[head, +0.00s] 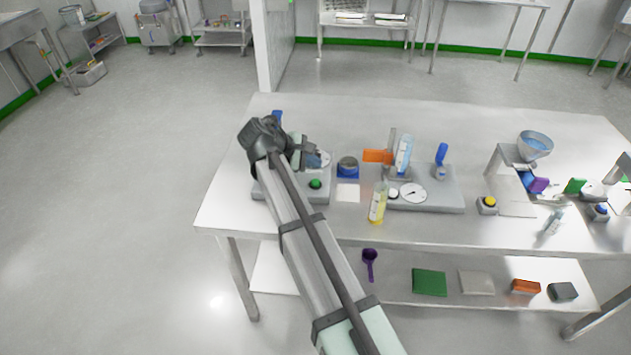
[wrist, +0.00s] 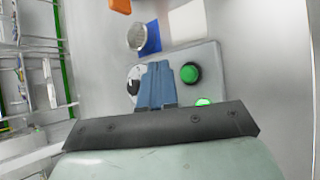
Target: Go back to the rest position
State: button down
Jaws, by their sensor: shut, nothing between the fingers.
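My gripper (head: 312,159) is at the left end of the steel table (head: 230,205), above a grey device with a green button (head: 315,184) and a round dial. In the wrist view my gripper's blue fingers (wrist: 158,86) are together with nothing between them. They cover part of the dial (wrist: 133,80). The green button (wrist: 190,74) is just to the right of the fingers. My arm hides much of the device in the head view.
Right of the device are a round grey-topped item on a blue base (head: 347,168), a yellow bottle (head: 377,203) and a second dial device (head: 440,195). A blue bowl (head: 535,145) stands on a metal stand farther right. The floor left of the table is clear.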

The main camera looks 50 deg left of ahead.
jog(key=shift+r, duration=0.7)
